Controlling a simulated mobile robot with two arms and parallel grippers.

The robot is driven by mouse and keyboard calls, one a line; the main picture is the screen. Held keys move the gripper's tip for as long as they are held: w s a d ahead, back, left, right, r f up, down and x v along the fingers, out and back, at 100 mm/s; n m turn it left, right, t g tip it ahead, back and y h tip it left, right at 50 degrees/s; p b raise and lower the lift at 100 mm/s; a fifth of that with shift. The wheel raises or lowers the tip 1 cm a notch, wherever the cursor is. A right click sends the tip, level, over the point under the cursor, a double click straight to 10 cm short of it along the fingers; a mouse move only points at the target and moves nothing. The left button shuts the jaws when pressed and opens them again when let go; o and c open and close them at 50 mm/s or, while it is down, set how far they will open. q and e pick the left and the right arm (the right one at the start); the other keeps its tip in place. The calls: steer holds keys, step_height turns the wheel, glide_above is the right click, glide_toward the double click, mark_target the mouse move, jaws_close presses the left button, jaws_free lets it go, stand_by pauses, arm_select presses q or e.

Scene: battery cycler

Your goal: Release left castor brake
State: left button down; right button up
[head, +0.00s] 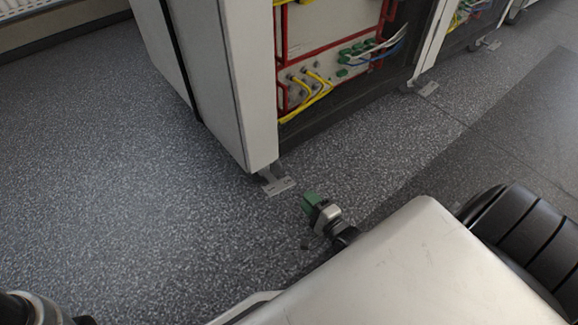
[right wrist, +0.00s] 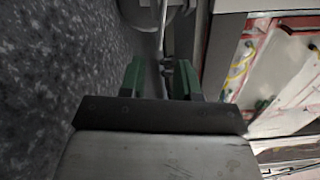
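The left castor (head: 268,172) is under the near corner of the white cabinet (head: 250,80), with its flat metal brake pedal (head: 280,187) sticking out over the floor. My right gripper (head: 309,203), with green fingers, is low over the floor, just right of and nearer than the pedal, apparently apart from it. In the right wrist view its two fingers (right wrist: 160,82) stand apart with nothing clearly held between them. Grey metal parts show beyond the fingertips, too dark to name surely. Part of my left arm shows at the bottom left corner of the head view; its gripper is not visible.
Another castor with a pedal (head: 427,88) is at the cabinet's right side. Yellow cables (head: 315,90) and green connectors (head: 355,52) are on the open cabinet front, above the floor. The speckled floor (head: 110,170) left of the cabinet is clear. A radiator (head: 40,15) is at the far left.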

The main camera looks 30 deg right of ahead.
mark_target(289, 181)
steer(key=w+b, duration=0.1)
steer(key=w, duration=0.2)
steer(key=w+b, duration=0.1)
steer(key=w, duration=0.1)
steer(key=w+b, duration=0.2)
steer(key=w, duration=0.1)
steer(key=shift+w+a+f, duration=0.1)
steer(key=shift+w+a, duration=0.25)
steer(key=shift+w, duration=0.4)
